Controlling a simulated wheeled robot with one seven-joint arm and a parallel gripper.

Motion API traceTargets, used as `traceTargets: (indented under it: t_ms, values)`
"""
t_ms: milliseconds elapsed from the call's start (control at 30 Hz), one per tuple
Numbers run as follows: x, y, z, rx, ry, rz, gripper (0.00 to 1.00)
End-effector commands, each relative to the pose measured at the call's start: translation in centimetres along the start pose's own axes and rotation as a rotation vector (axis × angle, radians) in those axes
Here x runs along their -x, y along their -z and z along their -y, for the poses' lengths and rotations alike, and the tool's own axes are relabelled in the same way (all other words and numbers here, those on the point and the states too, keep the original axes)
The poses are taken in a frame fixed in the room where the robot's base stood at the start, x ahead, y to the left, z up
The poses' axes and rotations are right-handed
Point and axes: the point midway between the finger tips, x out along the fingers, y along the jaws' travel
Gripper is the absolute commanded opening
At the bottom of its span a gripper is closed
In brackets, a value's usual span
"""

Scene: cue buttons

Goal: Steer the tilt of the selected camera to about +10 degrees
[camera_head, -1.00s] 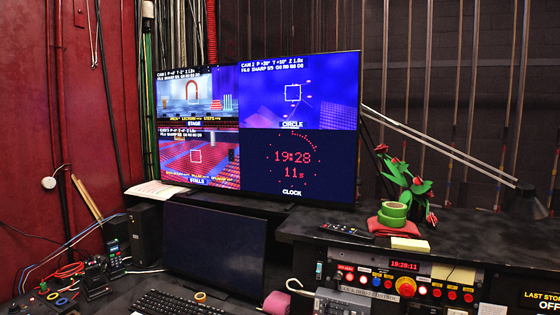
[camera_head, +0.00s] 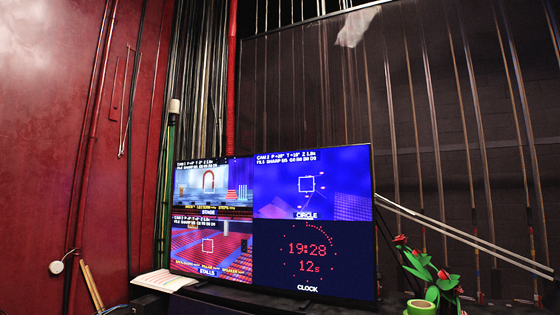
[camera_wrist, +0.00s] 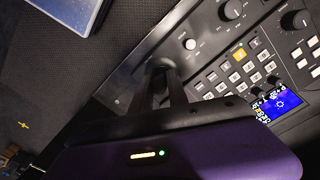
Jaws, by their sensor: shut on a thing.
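The large monitor (camera_head: 374,220) stands in the head view with several picture tiles. The circle tile (camera_head: 340,175), top right, shows a white square with small marks around it, and its small text appears to read T +10°. The stage tile (camera_head: 240,195) and stalls tile (camera_head: 185,255) are on the left. In the wrist view, my gripper (camera_wrist: 163,88) is over the camera control panel (camera_wrist: 205,60), with its dark fingers shut on what looks like a joystick, mostly hidden between them. The panel's small blue screen (camera_wrist: 280,104) shows text too blurred to read.
A clock tile (camera_head: 330,275) reads 19:28, 12s. Green tape (camera_head: 420,307) and red flowers (camera_head: 440,280) are at right.

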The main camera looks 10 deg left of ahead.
Motion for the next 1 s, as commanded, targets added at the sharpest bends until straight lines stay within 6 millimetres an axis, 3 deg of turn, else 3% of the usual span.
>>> traceTargets:
  t_ms: [133,200,267,600,1000]
  values:
    - [0.1,0.1,-0.1,-0.002,-0.001,-0.002,0.1]
    - [0.1,0.1,-0.1,-0.002,-0.001,-0.002,0.3]
    - [0.1,0.1,-0.1,-0.002,-0.001,-0.002,0.38]
    - [0.2,0.1,0.0,0.0,0.0,-0.001,0.38]
    - [3.0,0.1,0.1,0.0,0.002,-0.002,0.38]
